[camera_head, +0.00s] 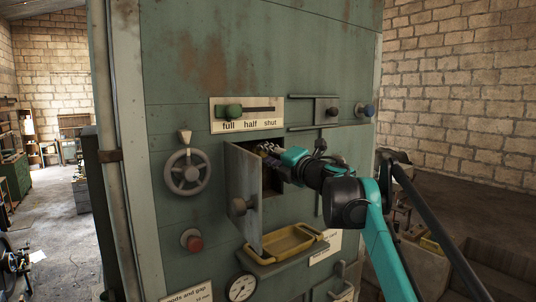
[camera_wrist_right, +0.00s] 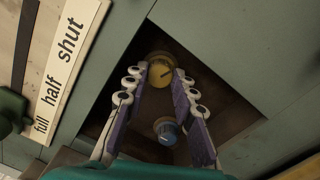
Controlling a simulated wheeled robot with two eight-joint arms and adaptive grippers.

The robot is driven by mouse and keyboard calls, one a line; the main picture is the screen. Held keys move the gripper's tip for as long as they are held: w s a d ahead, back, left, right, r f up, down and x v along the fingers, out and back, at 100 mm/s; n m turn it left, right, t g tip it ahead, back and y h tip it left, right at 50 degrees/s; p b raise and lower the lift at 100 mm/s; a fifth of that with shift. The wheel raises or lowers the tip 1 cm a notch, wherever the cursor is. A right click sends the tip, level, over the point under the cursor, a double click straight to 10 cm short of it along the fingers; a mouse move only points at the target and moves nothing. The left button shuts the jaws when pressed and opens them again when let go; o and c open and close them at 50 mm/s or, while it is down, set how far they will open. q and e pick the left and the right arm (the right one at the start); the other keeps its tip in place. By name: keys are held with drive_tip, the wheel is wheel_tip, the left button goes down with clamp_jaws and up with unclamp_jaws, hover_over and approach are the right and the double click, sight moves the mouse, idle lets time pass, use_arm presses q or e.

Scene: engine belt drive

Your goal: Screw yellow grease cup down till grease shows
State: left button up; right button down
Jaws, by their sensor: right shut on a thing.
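The yellow grease cup (camera_wrist_right: 160,72) is a round knob-like cap with a dark mark on its face, inside an open recess in the green machine. My right gripper (camera_head: 268,153) reaches into this recess from the right. In the right wrist view its two purple-padded fingers (camera_wrist_right: 158,78) are on either side of the yellow cup and shut on it. A blue-topped cup (camera_wrist_right: 166,130) sits beside it, between the lower parts of the fingers in that view. In the head view the cups are hidden. No grease can be made out. My left gripper is not in view.
The recess's door (camera_head: 243,190) stands open to the left. A yellow tray (camera_head: 286,240) sits on a ledge below. A handwheel (camera_head: 187,173), a red knob (camera_head: 192,240), a gauge (camera_head: 241,287) and a green-handled slider labelled full, half, shut (camera_head: 247,120) are nearby.

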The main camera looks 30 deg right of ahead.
drive_tip(key=m+p, duration=0.1)
drive_tip(key=m, duration=1.3)
drive_tip(key=shift+h+p, duration=0.3)
drive_tip(key=c, duration=1.2)
unclamp_jaws()
drive_tip(key=shift+w, duration=0.1)
drive_tip(key=shift+s+d, duration=0.15)
drive_tip(key=shift+s, duration=5.85)
